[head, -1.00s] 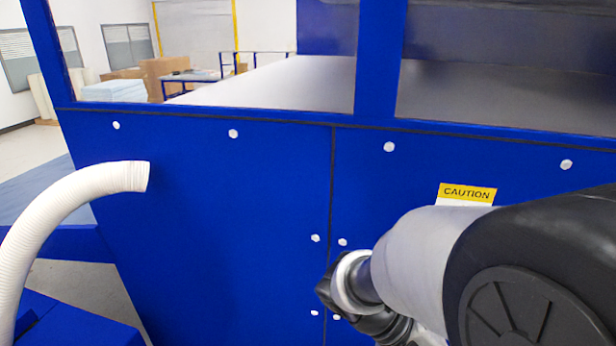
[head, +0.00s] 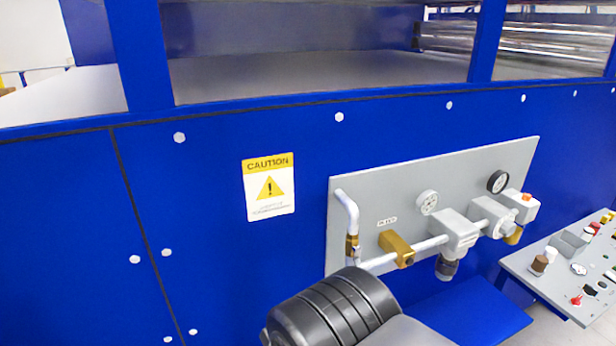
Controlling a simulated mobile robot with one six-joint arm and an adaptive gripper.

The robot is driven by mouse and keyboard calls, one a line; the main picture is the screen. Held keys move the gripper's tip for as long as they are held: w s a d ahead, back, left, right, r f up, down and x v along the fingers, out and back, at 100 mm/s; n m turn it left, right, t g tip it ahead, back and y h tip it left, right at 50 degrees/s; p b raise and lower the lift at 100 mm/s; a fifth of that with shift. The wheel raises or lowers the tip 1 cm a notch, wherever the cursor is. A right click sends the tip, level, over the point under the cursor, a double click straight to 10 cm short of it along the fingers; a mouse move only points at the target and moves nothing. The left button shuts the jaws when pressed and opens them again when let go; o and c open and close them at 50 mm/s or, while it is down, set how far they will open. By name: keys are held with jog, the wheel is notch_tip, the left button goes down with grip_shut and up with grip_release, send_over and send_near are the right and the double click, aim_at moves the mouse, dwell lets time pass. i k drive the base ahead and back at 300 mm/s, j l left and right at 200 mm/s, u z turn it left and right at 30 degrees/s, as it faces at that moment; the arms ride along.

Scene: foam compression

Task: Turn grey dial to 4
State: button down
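A sloped grey control panel (head: 545,285) stands at the right edge of the head view, partly cut off by the frame. It carries several small knobs and buttons, among them a round whitish-grey control (head: 578,268) with dark marks. I cannot tell whether this is the grey dial, and no number is readable. A brown knob (head: 540,264) and a red knob (head: 576,300) are nearby. My gripper is not in view; only a dark part of my arm shows at the bottom centre, left of the panel.
A grey plate (head: 350,185) on the blue machine wall (head: 230,245) bears pipes, a brass valve (head: 396,246), a white gauge (head: 427,202) and a black-rimmed gauge (head: 497,182). These stick out between my arm and the control panel. A caution sign (head: 268,187) is on the wall.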

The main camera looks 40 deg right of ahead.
aim_at(507, 229)
jog(key=z, duration=2)
